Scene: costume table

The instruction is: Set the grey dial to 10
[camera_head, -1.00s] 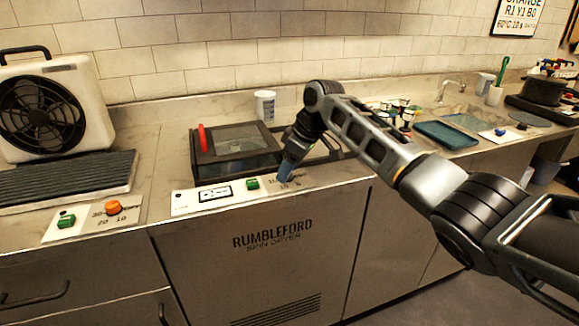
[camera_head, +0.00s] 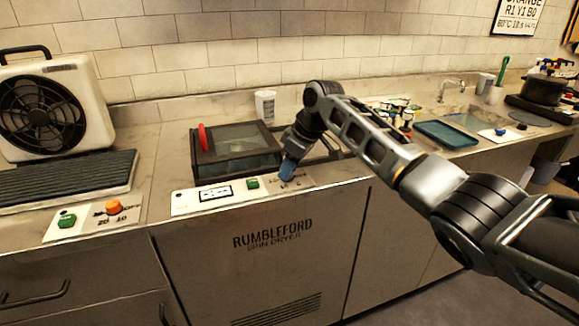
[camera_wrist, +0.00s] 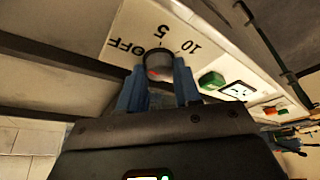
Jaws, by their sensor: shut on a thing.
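The grey dial (camera_wrist: 158,62) sits on the spin dryer's white panel (camera_wrist: 135,30), with OFF, 5 and 10 printed around it. My gripper (camera_wrist: 160,88) is shut on the dial, one blue finger on each side. A small red mark shows on the dial's near side in the wrist view; I cannot tell which number it points to. In the head view my gripper (camera_head: 288,170) is at the right end of the panel and hides the dial. The spin dryer (camera_head: 272,265) is built into the counter.
On the panel are a green button (camera_head: 253,183) and a small display (camera_head: 215,192). The dryer's dark lid (camera_head: 235,150) with a red handle (camera_head: 203,138) lies behind. A white cup (camera_head: 265,105) stands behind it. A fan unit (camera_head: 50,105) and an orange knob (camera_head: 113,207) are at left.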

